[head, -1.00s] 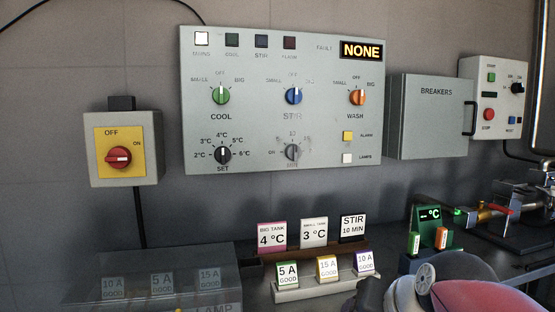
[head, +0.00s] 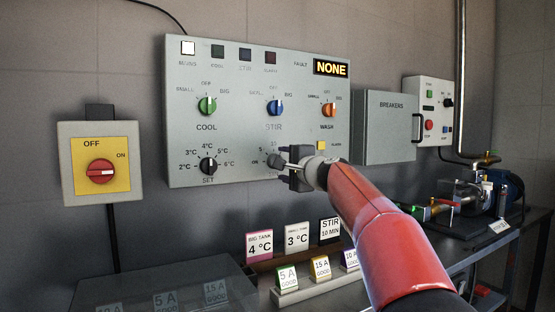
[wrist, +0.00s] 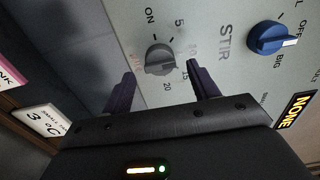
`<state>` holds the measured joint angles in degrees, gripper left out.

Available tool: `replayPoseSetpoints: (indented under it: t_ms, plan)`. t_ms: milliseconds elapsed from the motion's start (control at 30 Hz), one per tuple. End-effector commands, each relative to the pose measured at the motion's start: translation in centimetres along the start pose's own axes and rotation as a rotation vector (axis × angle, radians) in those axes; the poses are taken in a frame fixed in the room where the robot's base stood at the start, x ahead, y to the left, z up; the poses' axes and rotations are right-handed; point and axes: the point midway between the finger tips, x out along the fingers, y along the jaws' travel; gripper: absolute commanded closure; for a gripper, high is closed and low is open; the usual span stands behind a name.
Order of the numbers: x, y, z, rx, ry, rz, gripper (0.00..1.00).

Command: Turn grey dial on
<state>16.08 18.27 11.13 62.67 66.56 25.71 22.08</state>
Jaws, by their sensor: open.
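The grey dial (head: 273,160) is at the lower middle of the control panel (head: 185,120), below the blue STIR dial (head: 275,107). In the wrist view the grey dial (wrist: 160,58) shows close up, with ON, 5, 15 and 20 marked around it. I cannot tell clearly which mark its pointer faces. My gripper (head: 288,164) is at the panel, just right of the dial in the head view. In the wrist view its open fingers (wrist: 160,75) stand apart, one to each side of the dial's lower part. I cannot tell whether they touch it.
A green COOL dial (head: 207,106), a black SET dial (head: 208,166) and an orange WASH dial (head: 328,110) are on the same panel. A yellow box with a red switch (head: 101,171) hangs left. Cards (head: 297,236) stand below. The display (head: 331,68) reads NONE.

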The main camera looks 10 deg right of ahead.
Motion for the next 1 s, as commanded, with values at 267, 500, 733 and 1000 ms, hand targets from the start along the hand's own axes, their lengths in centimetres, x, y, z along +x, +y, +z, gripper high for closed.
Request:
replayPoseSetpoints:
  t_ms: [267,500,733,1000]
  plan:
    - [3.0,-0.1,0.1,-0.002,-0.001,0.001,0.40]
    - [3.2,0.0,0.1,-0.003,0.000,0.001,0.40]
    - [3.2,0.0,0.1,-0.003,0.000,0.001,0.64]
    - [3.2,0.1,0.1,-0.005,-0.001,0.001,0.84]
